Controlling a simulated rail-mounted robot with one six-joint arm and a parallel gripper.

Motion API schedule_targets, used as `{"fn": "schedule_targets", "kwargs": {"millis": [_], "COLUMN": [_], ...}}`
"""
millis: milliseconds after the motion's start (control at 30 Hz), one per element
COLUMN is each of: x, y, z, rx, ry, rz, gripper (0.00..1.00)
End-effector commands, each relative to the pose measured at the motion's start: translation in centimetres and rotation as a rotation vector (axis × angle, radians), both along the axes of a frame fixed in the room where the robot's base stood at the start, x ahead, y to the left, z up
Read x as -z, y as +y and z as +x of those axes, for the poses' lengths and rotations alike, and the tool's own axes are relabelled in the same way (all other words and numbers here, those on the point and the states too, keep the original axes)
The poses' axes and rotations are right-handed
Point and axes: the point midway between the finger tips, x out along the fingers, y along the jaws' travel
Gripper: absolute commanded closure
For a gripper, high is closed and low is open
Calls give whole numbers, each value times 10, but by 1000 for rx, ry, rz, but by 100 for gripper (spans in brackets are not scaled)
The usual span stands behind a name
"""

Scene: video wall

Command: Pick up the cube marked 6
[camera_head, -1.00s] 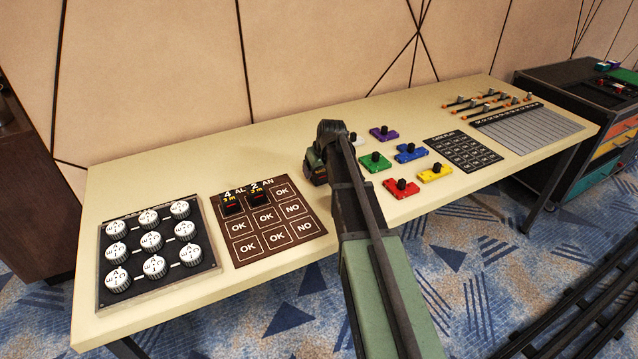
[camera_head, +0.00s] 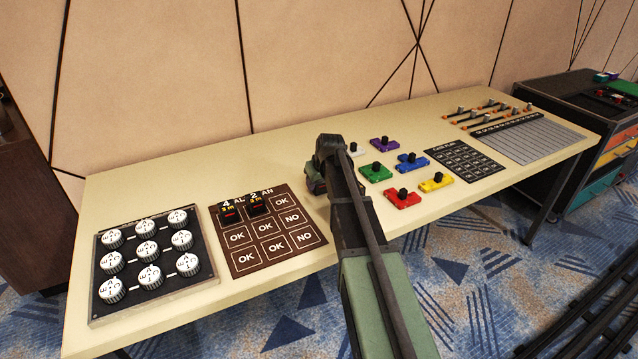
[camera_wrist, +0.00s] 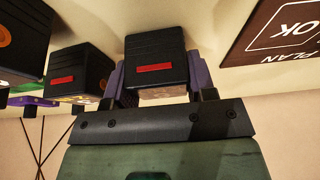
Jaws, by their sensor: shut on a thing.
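In the wrist view my gripper (camera_wrist: 157,78) is shut on a black cube (camera_wrist: 155,48), with a purple finger on each side of it. The cube's near face carries a red bar. I cannot read a 6 or any other number on it. Another black cube with a red bar (camera_wrist: 82,62) is apart on the left. A black cube with an orange ring (camera_wrist: 18,40) is cut off by the left edge. I cannot tell how high the cube is held.
A brown board (camera_head: 268,230) with OK and NO squares bears two black blocks (camera_head: 231,214) near its back edge. A panel of white dials (camera_head: 150,297) is on the left. Coloured knob blocks (camera_head: 375,172) are right of my arm. The table's back strip (camera_head: 200,165) is clear.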

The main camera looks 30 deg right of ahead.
Motion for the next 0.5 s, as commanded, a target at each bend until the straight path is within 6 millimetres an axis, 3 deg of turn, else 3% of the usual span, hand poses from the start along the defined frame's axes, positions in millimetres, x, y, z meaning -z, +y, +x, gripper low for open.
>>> {"fn": "schedule_targets", "kwargs": {"millis": [267, 367, 500], "x": [-37, -66, -120], "y": [0, 0, 0], "z": [0, 0, 0], "rx": [0, 0, 0], "ry": [0, 0, 0], "rz": [0, 0, 0], "gripper": [74, 74, 74]}}
